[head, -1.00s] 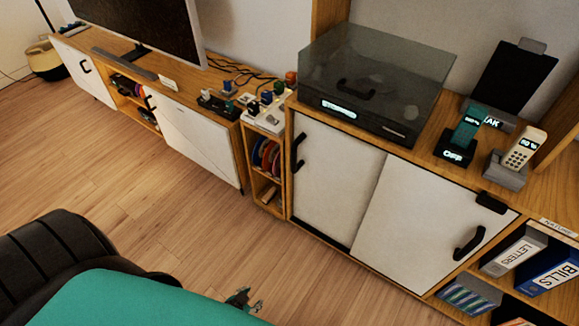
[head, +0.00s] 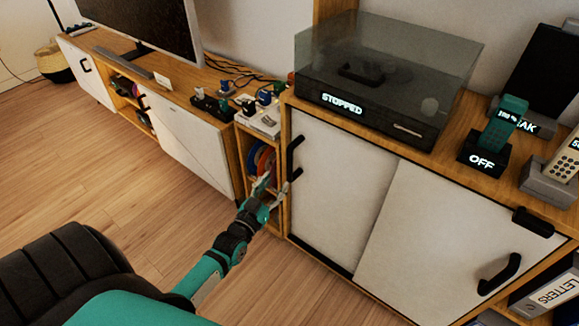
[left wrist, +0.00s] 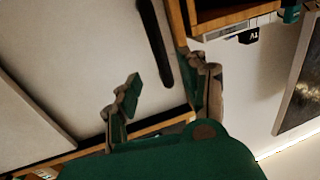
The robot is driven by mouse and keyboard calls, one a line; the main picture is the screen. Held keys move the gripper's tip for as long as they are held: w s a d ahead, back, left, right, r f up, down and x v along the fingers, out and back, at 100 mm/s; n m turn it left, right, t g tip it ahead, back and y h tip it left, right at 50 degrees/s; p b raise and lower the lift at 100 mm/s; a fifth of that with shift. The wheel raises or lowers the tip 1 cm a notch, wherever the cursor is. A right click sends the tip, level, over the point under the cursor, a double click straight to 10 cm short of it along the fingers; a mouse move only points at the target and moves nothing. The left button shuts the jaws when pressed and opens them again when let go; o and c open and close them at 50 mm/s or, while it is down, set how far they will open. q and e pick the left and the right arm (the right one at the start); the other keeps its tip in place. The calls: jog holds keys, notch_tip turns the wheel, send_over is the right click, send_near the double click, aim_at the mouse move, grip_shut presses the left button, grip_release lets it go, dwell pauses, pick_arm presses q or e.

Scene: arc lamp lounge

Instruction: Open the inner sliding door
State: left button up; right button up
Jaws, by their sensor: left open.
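The inner sliding door (head: 340,190) is the white left panel of the cabinet, set behind the outer white door (head: 445,230). Its black upright handle (head: 295,160) is near its left edge. My left gripper (head: 273,187) is open, just left of and below that handle. In the left wrist view, the gripper (left wrist: 168,72) has its two fingers apart, with the dark handle bar (left wrist: 154,40) lying between their lines, beyond or level with the tips. I cannot tell whether they touch. The inner door (left wrist: 85,50) fills much of that view.
A narrow shelf (head: 262,160) and a TV cabinet (head: 185,140) adjoin on the left. A dark rounded chair (head: 60,265) is at lower left. The wooden floor between is clear.

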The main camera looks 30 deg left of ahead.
aim_at(288, 167)
pick_arm(q)
jog(key=w, duration=0.3)
jog(key=w+b, duration=0.1)
jog(key=w, duration=0.2)
jog(key=w+a, duration=0.1)
jog(key=w, duration=0.2)
jog(key=shift+w+b, duration=0.35)
jog(key=shift+b, duration=0.05)
pick_arm(e)
jog(key=w+v, duration=0.1)
jog(key=v, duration=0.6)
jog(key=shift+w+r+t, duration=0.2)
jog(key=shift+t, duration=0.1)
pick_arm(q)
jog(key=shift+c, duration=0.3)
grip_shut()
jog(key=shift+f, duration=0.15)
